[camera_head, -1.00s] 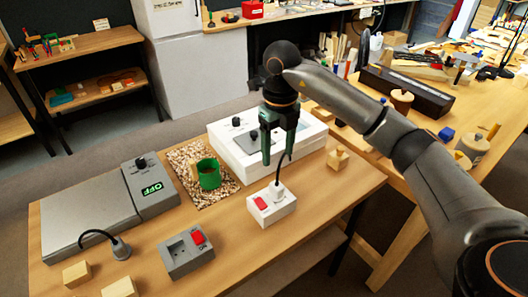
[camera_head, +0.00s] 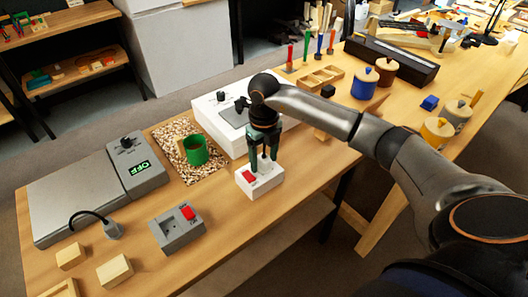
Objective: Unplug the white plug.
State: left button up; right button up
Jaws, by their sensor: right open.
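The white plug (camera_head: 264,168) stands upright in the white socket box (camera_head: 262,187), which has a red switch on its front left. My right gripper (camera_head: 264,167) points down over this box. Its green-grey fingers are open, one on each side of the plug, and they partly hide it and its dark cord. I cannot tell whether the fingers touch the plug. My left gripper is not in view.
A grey socket box (camera_head: 180,236) and a grey plug (camera_head: 112,230) are on the left of the bench. A white appliance (camera_head: 212,116) stands just behind the gripper. A green mug (camera_head: 196,150) sits on a speckled mat. Wooden blocks (camera_head: 114,270) lie at front left.

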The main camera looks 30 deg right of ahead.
grip_shut()
dwell(1.0)
dwell(0.4)
